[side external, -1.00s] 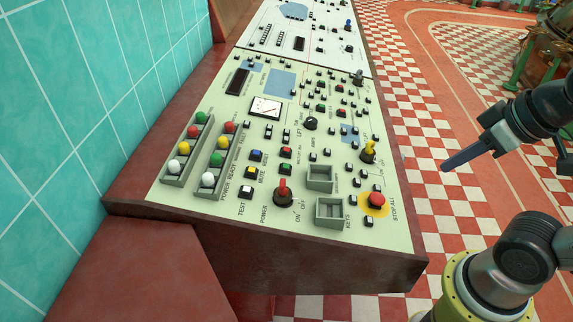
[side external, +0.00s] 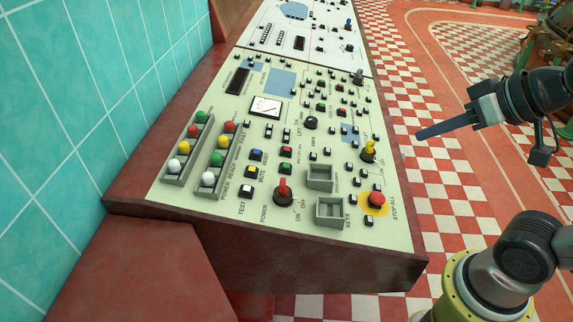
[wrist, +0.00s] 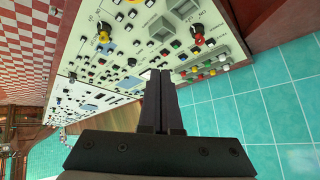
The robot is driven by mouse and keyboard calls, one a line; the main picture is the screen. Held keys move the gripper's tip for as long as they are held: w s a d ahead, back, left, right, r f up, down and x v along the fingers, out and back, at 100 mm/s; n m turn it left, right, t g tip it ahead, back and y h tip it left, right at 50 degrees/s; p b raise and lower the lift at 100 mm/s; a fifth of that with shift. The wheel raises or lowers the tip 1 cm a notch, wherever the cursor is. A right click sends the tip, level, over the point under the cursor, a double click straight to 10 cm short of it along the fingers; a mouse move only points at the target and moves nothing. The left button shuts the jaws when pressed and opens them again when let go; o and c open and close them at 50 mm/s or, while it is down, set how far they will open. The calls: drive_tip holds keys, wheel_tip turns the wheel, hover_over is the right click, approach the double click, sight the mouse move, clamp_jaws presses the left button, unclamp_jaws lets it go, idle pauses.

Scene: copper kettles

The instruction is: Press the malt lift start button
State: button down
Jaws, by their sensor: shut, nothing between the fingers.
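The sloped cream control panel (side external: 325,150) carries many small buttons, and its printed labels are mostly too small to read. A green button (side external: 284,166) sits just below a red button (side external: 287,152), beside small print resembling "malt lift"; I cannot read it surely. Another green button (side external: 321,107) and red button (side external: 342,112) sit farther up. My gripper (side external: 420,135) is shut and empty, off the panel's right side in the side view, touching nothing. In the wrist view its closed fingers (wrist: 160,73) point toward the panel and hide part of it.
A red-handled power switch (side external: 283,190), a yellow-handled switch (side external: 369,151), a red stop button (side external: 376,199) and grey boxes (side external: 320,178) stand up from the panel. A tiled wall (side external: 90,110) is at left. Checkered floor is open at right.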

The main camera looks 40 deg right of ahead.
drive_tip(key=w+a+r+m+t+y, duration=0.1)
drive_tip(key=w+r+m+t, duration=0.1)
drive_tip(key=w, duration=0.3)
drive_tip(key=w+a+r+m+t, duration=0.1)
drive_tip(key=w+r+m, duration=0.15)
drive_tip(key=w, duration=0.35)
drive_tip(key=m+h, duration=0.2)
drive_tip(key=m, duration=0.3)
hover_over(286, 167)
drive_tip(key=s+d, duration=0.2)
drive_tip(key=s, duration=0.1)
wheel_tip(286, 167, down, 15)
drive_tip(key=shift+w+a+r+g, duration=0.1)
drive_tip(key=shift+w+r+g, duration=0.1)
drive_tip(key=shift+g, duration=0.2)
drive_tip(key=shift+f, duration=0.1)
drive_tip(key=shift+w+a+f, duration=0.2)
drive_tip(key=shift+f, duration=1.2)
drive_tip(key=shift+w+a+f, duration=0.2)
drive_tip(key=shift+a+f, duration=0.05)
drive_tip(key=shift+f, duration=1.2)
drive_tip(key=shift+w+a+f, duration=0.2)
drive_tip(key=shift+f, duration=1.2)
drive_tip(key=shift+f, duration=0.1)
drive_tip(key=shift+f, duration=0.35)
